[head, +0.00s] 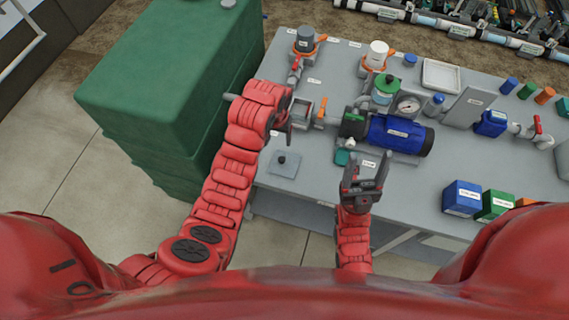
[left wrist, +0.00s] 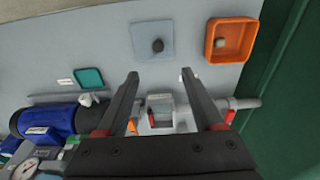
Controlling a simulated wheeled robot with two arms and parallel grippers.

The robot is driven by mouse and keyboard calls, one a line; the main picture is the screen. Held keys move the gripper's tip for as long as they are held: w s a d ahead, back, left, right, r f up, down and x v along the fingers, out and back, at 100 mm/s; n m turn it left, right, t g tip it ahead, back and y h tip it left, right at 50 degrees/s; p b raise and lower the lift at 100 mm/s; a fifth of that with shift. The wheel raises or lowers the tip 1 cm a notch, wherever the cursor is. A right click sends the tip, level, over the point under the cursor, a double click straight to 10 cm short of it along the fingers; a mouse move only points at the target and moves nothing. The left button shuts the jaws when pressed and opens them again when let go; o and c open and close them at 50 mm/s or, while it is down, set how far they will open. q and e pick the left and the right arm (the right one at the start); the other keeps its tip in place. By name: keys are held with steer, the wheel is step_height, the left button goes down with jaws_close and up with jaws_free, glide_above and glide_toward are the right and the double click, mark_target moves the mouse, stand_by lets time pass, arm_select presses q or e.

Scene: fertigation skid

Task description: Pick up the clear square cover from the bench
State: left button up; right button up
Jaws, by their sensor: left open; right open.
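The clear square cover (head: 285,162) lies flat on the grey bench, near its front left corner, and looks greyish with a small dark knob in its middle. In the left wrist view the cover (left wrist: 154,40) lies beyond my open fingertips, left of an orange tray. My left gripper (head: 287,118) is open and empty, behind the cover in the head view and partly hidden by its own arm. It also shows in the left wrist view (left wrist: 159,75), apart from the cover. My right gripper (head: 366,177) is open and empty, right of the cover.
A square housing (left wrist: 160,112) on a pipe lies below my left fingertips in the wrist view. The orange tray (left wrist: 209,40) holds a small knob-like part. A blue pump (head: 400,135) stands to the right, and a tall green cabinet (head: 160,75) is at left.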

arm_select(q)
steer(key=b, duration=0.9)
glide_above(282, 159)
steer(key=f, duration=1)
steer(key=shift+s+a, duration=0.25)
steer(key=shift+a, duration=0.05)
steer(key=shift+w+f, duration=0.1)
steer(key=shift+f, duration=0.25)
steer(key=f+p, duration=0.3)
steer(key=shift+d+f, duration=0.25)
steer(key=shift+f, duration=0.1)
steer(key=shift+w+f, duration=0.15)
steer(key=shift+f, duration=0.55)
jaws_close()
